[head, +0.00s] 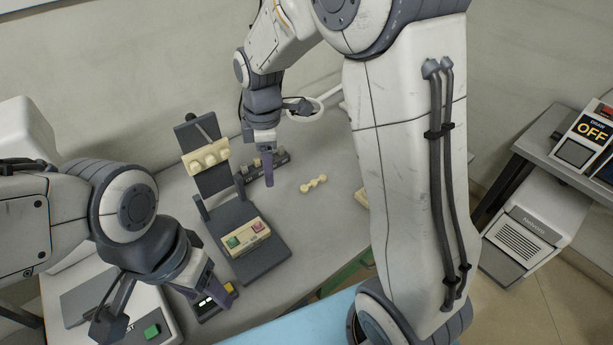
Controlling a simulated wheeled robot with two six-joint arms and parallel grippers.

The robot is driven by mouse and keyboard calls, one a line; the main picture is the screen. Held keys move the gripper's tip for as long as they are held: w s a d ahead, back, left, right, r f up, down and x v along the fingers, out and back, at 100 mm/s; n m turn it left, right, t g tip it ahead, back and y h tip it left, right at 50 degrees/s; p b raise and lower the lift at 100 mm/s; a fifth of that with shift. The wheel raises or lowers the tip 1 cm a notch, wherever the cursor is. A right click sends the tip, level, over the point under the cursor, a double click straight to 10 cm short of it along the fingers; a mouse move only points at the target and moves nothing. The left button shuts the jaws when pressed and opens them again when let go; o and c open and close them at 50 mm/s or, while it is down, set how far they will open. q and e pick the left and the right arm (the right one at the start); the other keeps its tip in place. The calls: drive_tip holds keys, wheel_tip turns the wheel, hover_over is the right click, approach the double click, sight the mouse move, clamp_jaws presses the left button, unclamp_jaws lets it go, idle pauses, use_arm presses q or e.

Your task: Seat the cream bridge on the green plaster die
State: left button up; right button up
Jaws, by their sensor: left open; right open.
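The cream bridge (313,184), a short piece with several rounded lobes, lies on the grey table to the right of a small dark rack (265,169). The green die (233,242) sits in the left part of a cream block (247,238), beside a pink die (257,226). The block rests on the base of a dark hinged frame. My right gripper (268,170) points down over the rack, left of the bridge and apart from it. My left gripper (206,288) is low at the front left, near a small black device. Both grippers are open and look empty.
The raised upper arm of the hinged frame (205,180) carries a cream row of teeth. A white box with a green button (151,331) stands at front left. My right arm hides part of the table's right side.

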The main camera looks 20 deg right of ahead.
drive_tip(key=w+d+f+n+b, duration=0.1)
drive_tip(key=w+d+f+n, duration=0.2)
drive_tip(key=w+d+f, duration=0.3)
drive_tip(key=w+d+f+n, duration=0.2)
drive_tip(key=w+d+f, duration=0.1)
drive_tip(key=d, duration=0.6)
hover_over(314, 181)
drive_tip(key=f, duration=0.4)
drive_tip(key=shift+a+f, duration=0.25)
drive_tip(key=shift+f, duration=0.15)
drive_tip(key=shift+d+f+p, duration=0.2)
drive_tip(key=shift+f+p, duration=0.7)
drive_tip(key=shift+f, duration=2.05)
clamp_jaws()
